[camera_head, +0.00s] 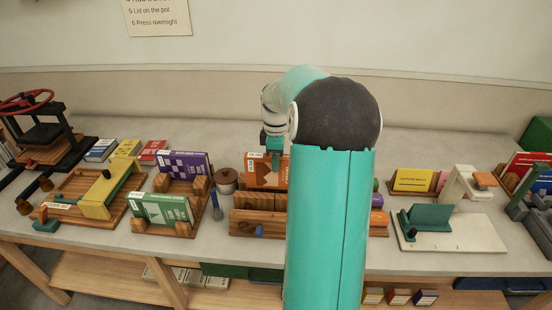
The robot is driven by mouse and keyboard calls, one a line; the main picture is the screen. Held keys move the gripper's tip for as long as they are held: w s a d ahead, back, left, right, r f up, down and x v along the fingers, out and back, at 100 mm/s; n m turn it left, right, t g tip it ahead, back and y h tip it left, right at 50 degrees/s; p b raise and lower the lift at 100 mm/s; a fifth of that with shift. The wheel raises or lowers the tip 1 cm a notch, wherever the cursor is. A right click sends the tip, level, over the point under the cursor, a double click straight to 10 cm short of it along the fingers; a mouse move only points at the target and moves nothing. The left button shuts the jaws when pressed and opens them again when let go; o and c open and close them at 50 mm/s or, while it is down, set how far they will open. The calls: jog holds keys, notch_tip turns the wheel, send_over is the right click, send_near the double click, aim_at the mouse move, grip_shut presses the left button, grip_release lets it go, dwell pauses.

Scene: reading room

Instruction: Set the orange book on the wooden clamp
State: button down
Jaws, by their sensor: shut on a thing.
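The orange book (257,172) stands upright behind the wooden clamp, seen in the head view with its right part hidden by my arm. My gripper (273,153) is at the book's top edge and is shut on it. The wooden clamp (250,222), a pair of brown beams with a blue knob at the front, sits on the table just in front of and below the book. Its right part is hidden behind my arm. I cannot tell whether the book's lower edge touches the clamp.
Left of the clamp are a brown pot (226,182), a blue-handled tool (216,207), and wooden stands with a purple book (184,164) and a green book (162,208). A white board (455,235) with a green piece lies to the right. The table front edge is clear.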

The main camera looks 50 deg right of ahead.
aim_at(276, 177)
jog(key=shift+f, duration=1.15)
jog(key=shift+f, duration=2.25)
dwell(1.6)
jog(key=c, duration=1)
grip_release()
jog(key=shift+c, duration=0.2)
jog(key=shift+r, duration=4.5)
jog(key=shift+s, duration=0.1)
